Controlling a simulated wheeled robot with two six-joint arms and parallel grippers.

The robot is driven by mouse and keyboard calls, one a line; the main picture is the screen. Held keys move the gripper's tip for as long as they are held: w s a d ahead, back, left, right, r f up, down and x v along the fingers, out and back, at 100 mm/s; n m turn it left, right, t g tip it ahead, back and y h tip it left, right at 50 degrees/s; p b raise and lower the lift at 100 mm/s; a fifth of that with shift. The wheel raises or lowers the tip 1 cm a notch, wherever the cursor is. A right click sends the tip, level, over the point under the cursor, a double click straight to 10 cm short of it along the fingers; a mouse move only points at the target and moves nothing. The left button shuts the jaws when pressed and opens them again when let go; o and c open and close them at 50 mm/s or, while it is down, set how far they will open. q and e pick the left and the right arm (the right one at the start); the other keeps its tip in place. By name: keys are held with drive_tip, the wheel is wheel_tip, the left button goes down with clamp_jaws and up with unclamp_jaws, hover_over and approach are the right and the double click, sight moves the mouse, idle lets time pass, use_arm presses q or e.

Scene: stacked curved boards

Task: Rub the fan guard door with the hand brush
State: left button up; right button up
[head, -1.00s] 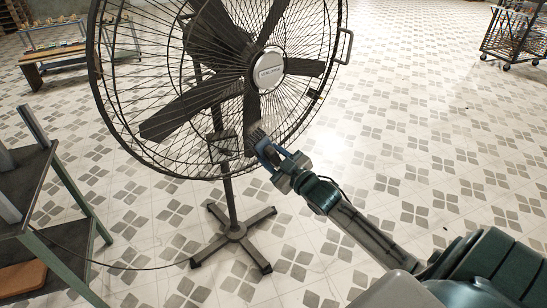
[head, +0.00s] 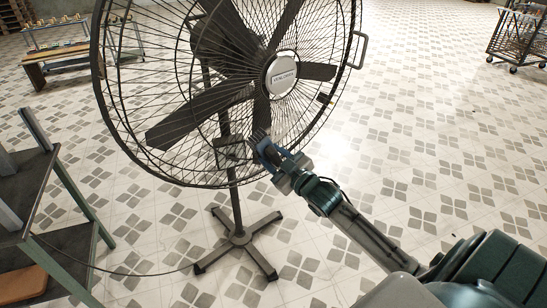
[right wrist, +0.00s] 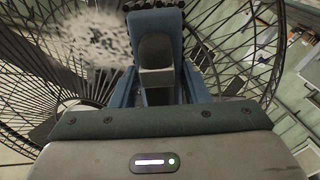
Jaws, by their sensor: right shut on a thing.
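The fan guard door is the round black wire front of a large pedestal fan (head: 280,75), with a handle (head: 360,50) on its right rim. My right gripper (head: 270,152) has blue fingers and is at the lower front of the guard. It is shut on the hand brush (head: 258,136), a small dark shape against or very near the wires below the hub. Contact is hard to tell. In the right wrist view the blue fingers (right wrist: 155,70) point at the guard (right wrist: 225,45), and the brush is mostly hidden. My left gripper is out of view.
The fan's cross-shaped foot (head: 238,240) stands on the tiled floor, with a cable running left. A shelf unit (head: 60,180) is near at left. A wheeled cart (head: 518,38) and a bench (head: 55,68) are far back. The floor at right is clear.

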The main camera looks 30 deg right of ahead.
drive_tip(key=shift+w+b, duration=0.25)
drive_tip(key=shift+b, duration=0.05)
drive_tip(key=shift+w+a+b, duration=0.1)
drive_tip(key=shift+w+b, duration=0.5)
drive_tip(key=shift+w, duration=0.15)
